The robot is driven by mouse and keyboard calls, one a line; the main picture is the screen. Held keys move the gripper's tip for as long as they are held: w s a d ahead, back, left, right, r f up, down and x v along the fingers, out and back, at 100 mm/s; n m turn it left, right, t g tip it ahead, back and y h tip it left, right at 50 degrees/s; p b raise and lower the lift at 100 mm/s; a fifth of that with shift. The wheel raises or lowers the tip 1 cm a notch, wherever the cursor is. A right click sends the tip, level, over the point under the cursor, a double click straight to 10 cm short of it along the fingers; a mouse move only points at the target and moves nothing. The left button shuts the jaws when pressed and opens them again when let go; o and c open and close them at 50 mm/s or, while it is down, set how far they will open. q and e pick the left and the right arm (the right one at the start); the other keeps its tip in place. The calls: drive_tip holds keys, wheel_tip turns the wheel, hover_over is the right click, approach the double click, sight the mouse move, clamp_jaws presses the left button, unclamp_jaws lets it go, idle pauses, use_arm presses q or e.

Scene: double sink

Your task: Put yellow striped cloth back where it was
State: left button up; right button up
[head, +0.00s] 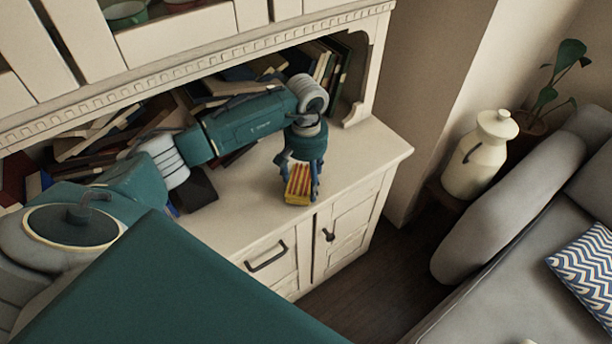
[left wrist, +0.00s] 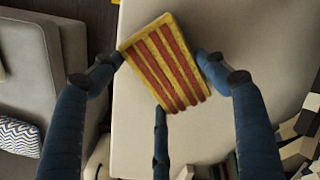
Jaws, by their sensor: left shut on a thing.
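The yellow striped cloth (head: 298,184) is a small folded yellow block with red stripes. It is at the cream cabinet's counter (head: 367,151), near the front edge. My left gripper (head: 302,186) points down from above and is shut on the cloth, with blue fingers on its sides. In the left wrist view the cloth (left wrist: 164,62) sits between the fingertips of the gripper (left wrist: 163,75), its striped face toward the camera. I cannot tell whether the cloth touches the counter. My right gripper is not in view.
Many books (head: 110,134) lie heaped on the counter behind and under my left arm, with some upright at the right. A drawer handle (head: 266,257) is below the front edge. A grey sofa (head: 520,220) and a cream milk can (head: 484,155) stand to the right.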

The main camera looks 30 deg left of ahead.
sight(307, 180)
use_arm(q)
drive_tip(key=shift+f+b, duration=0.2)
drive_tip(key=shift+b, duration=0.1)
drive_tip(key=o, duration=1)
drive_tip(key=shift+r, duration=0.1)
drive_tip(key=shift+r+p, duration=0.2)
drive_tip(key=shift+p, duration=0.15)
drive_tip(key=shift+w+r+b, duration=0.1)
drive_tip(key=shift+r+b, duration=0.2)
wheel_tip(307, 180, up, 11)
drive_tip(key=b, duration=0.2)
drive_tip(key=shift+r+b, duration=0.15)
drive_tip(key=shift+b, duration=0.25)
drive_tip(key=shift+d, duration=0.1)
